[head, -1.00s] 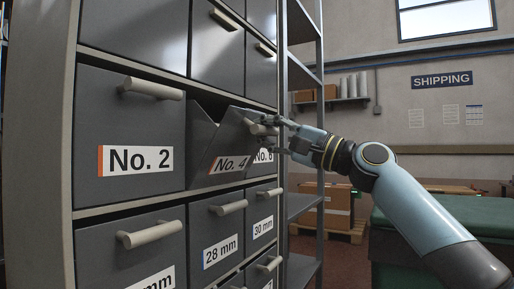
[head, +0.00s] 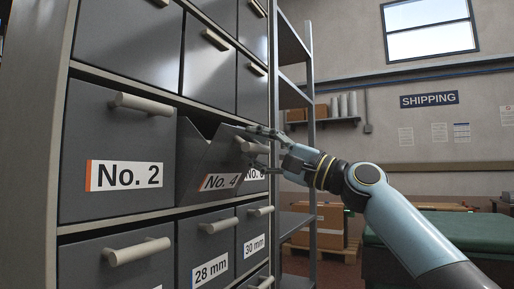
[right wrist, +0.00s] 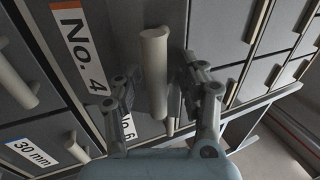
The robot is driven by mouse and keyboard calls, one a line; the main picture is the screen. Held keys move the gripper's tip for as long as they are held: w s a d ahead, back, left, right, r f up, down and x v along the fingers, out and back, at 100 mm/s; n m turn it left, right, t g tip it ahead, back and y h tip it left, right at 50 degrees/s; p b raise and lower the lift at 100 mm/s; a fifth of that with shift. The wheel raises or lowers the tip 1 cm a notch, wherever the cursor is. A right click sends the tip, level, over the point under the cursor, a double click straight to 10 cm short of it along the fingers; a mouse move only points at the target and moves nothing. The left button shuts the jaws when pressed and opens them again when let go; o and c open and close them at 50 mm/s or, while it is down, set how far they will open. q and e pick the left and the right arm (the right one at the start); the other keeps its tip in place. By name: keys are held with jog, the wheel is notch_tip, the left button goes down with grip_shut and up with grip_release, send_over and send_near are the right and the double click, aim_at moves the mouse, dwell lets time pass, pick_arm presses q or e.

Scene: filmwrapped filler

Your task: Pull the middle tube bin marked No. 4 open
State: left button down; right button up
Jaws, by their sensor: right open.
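The middle tube bin marked No. 4 (head: 217,160) is tilted out at its top, with a dark gap showing behind its front. Its pale bar handle (head: 253,148) is near the top edge. The handle (right wrist: 154,60) and the No. 4 label (right wrist: 78,45) also show in the right wrist view. My right gripper (head: 263,148) is open, with one finger above the handle and one below. In the right wrist view the handle lies between the spread fingers (right wrist: 157,88), with a gap on each side. My left gripper is out of view.
The No. 2 bin (head: 122,135) is on the left and the partly hidden No. 6 bin is behind on the right, both closed. The 28 mm (head: 210,252) and 30 mm bins are below. A metal rack post (head: 311,150) stands beyond. A green-topped surface (head: 440,236) is at right.

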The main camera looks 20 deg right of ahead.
jog(key=shift+s+d+f, duration=0.1)
jog(key=v, duration=0.7)
dwell(0.4)
